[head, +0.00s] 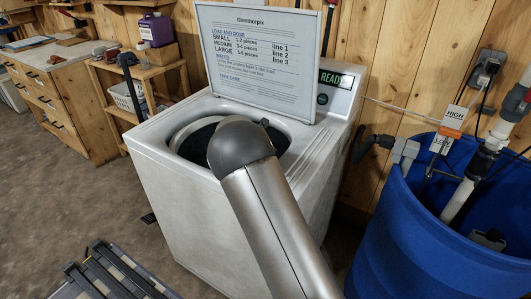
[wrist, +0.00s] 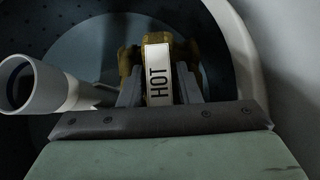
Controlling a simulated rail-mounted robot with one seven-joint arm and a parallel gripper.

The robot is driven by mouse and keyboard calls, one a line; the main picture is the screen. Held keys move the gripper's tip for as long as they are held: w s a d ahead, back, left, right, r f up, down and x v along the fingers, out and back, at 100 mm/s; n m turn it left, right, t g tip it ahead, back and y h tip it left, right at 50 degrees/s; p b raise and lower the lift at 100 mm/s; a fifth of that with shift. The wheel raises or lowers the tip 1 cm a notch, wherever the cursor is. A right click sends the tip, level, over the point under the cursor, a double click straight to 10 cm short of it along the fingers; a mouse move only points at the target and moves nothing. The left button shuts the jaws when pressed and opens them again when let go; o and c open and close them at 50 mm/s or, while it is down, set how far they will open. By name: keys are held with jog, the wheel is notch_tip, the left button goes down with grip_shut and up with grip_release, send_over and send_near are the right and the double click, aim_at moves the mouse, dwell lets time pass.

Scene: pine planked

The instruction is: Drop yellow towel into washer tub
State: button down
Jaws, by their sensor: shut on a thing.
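The white washer (head: 185,190) stands in the middle of the head view with its lid raised. Its tub opening (head: 183,138) is partly covered by my arm. In the wrist view my gripper (wrist: 158,85) is down at or inside the dark tub (wrist: 88,45). The tag sits between the fingers. My gripper and the yellow thing are hidden behind my arm in the head view. Whether the yellow thing touches the tub floor cannot be told.
The raised lid (head: 258,50) carries a printed load chart. The display (head: 333,78) reads READY. A blue barrel (head: 405,235) with pipes stands close at the right. A white tube (wrist: 32,84) is left of my gripper. Wooden shelves (head: 150,75) stand behind at left.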

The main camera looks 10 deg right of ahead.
jog(key=shift+f, duration=0.4)
jog(key=c, duration=1)
grip_release()
jog(key=shift+o, duration=0.2)
jog(key=b+v, duration=0.1)
jog(key=v, duration=1.6)
jog(key=shift+a, duration=0.15)
jog(key=shift+s+r, duration=0.1)
jog(key=shift+s, duration=0.05)
